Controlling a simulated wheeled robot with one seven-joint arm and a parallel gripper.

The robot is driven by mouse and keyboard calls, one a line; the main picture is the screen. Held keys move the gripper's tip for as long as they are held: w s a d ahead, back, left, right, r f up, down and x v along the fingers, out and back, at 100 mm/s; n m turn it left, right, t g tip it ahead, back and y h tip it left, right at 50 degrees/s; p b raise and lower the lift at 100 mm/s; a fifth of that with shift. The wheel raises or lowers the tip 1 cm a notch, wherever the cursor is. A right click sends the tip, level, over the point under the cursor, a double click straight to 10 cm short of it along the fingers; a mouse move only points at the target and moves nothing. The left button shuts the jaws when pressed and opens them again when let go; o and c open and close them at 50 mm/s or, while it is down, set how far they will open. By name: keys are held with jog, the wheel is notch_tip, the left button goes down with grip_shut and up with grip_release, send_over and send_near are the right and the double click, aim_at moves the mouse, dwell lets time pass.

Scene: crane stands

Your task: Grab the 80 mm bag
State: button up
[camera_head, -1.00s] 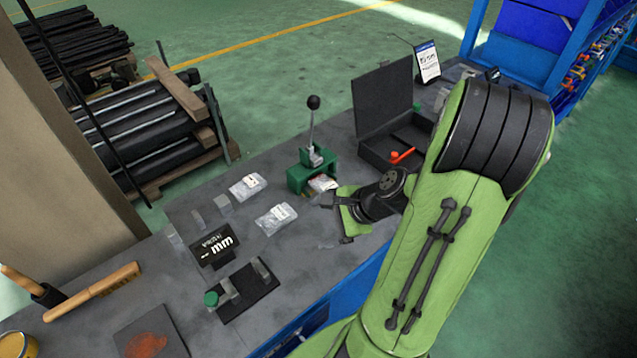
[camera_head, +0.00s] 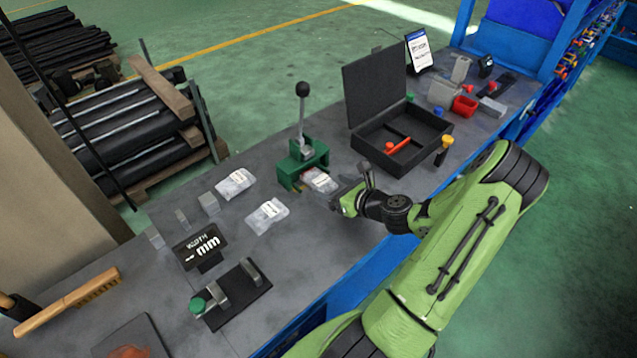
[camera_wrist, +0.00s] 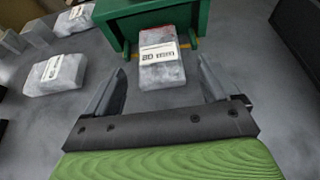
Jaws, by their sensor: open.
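A clear bag with a white label (camera_wrist: 163,72) lies flat under the front of a green lever press (camera_wrist: 150,22) in the wrist view. Its label looks upside down and seems to read 80 mm. In the head view the same bag (camera_head: 319,181) pokes out of the press (camera_head: 301,158). My gripper (camera_wrist: 161,64) is open, one finger to each side of the bag's near end, with gaps on both sides. In the head view my gripper (camera_head: 338,194) is low over the bench in front of the press. The bag's far end is hidden under the press.
Two other labelled bags (camera_head: 236,183) (camera_head: 267,216) lie left of the press. An open black case (camera_head: 432,130) stands to the right. A "WIDTH mm" sign (camera_head: 200,247) and metal blocks (camera_head: 208,204) sit further left. The bench's front right edge is near my arm.

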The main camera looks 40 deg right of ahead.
aim_at(317, 177)
jog(key=x, duration=0.4)
jog(key=shift+w, duration=0.15)
jog(key=c, duration=1.3)
jog(key=shift+r, duration=0.1)
jog(key=shift+c, duration=0.2)
jog(key=shift+r+p, duration=0.7)
jog(key=shift+p, duration=0.05)
jog(key=shift+r, duration=0.1)
